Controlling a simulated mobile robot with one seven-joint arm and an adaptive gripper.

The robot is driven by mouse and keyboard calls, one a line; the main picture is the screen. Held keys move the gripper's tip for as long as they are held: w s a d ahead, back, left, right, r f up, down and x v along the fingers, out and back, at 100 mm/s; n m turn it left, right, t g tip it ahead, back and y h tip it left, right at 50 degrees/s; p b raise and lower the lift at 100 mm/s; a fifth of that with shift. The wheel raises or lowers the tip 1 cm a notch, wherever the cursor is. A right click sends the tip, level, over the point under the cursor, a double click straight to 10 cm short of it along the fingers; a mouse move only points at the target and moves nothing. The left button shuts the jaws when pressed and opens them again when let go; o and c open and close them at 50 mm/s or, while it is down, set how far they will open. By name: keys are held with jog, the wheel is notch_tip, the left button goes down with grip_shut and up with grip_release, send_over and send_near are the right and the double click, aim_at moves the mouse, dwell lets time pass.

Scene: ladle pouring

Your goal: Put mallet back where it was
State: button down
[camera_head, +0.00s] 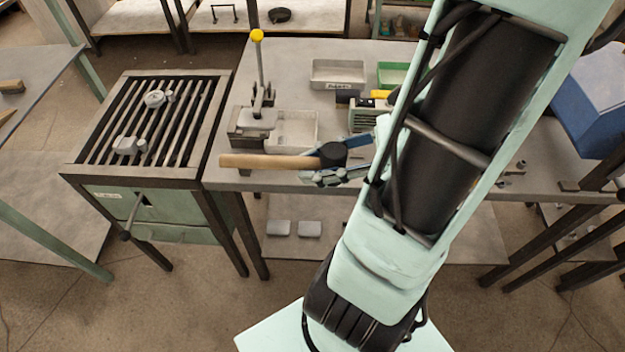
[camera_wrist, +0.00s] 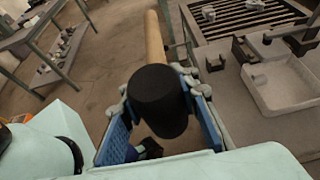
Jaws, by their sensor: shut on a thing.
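The mallet has a black head and a light wooden handle. In the head view the handle (camera_head: 268,161) points left, roughly level, and the black head (camera_head: 333,155) is at my gripper (camera_head: 350,162). In the wrist view the black head (camera_wrist: 158,100) sits between the blue fingers of my gripper (camera_wrist: 160,108), which are shut on it. The handle (camera_wrist: 153,40) points away from the gripper. The mallet shows over the front edge of the grey workbench (camera_head: 235,180). Its height above the bench is hard to tell.
A white tray (camera_head: 291,131) and a press with a yellow knob (camera_head: 257,36) stand behind the mallet. A slatted table (camera_head: 150,120) with grey parts is at left. A grey bin (camera_head: 338,73) and a green bin (camera_head: 391,74) stand further back. The front-left bench corner looks clear.

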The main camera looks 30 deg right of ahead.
jog(key=shift+s+a, duration=0.15)
jog(key=shift+s, duration=0.05)
jog(key=w+d+f, duration=0.1)
jog(key=w+f, duration=0.2)
jog(key=w, duration=0.1)
jog(key=w+d+f, duration=0.1)
jog(key=w+f, duration=0.2)
jog(key=w, duration=0.1)
jog(key=w+d+f+b, duration=0.1)
jog(key=w+f, duration=0.2)
jog(key=w, duration=0.2)
jog(key=shift+d+f, duration=0.2)
jog(key=shift+d, duration=0.15)
jog(key=shift+w+f, duration=0.1)
jog(key=shift+f, duration=0.15)
jog(key=shift+d+f, duration=0.1)
jog(key=shift+f, duration=1.4)
jog(key=shift+f+b, duration=0.4)
jog(key=shift+f, duration=0.05)
jog(key=shift+f, duration=0.2)
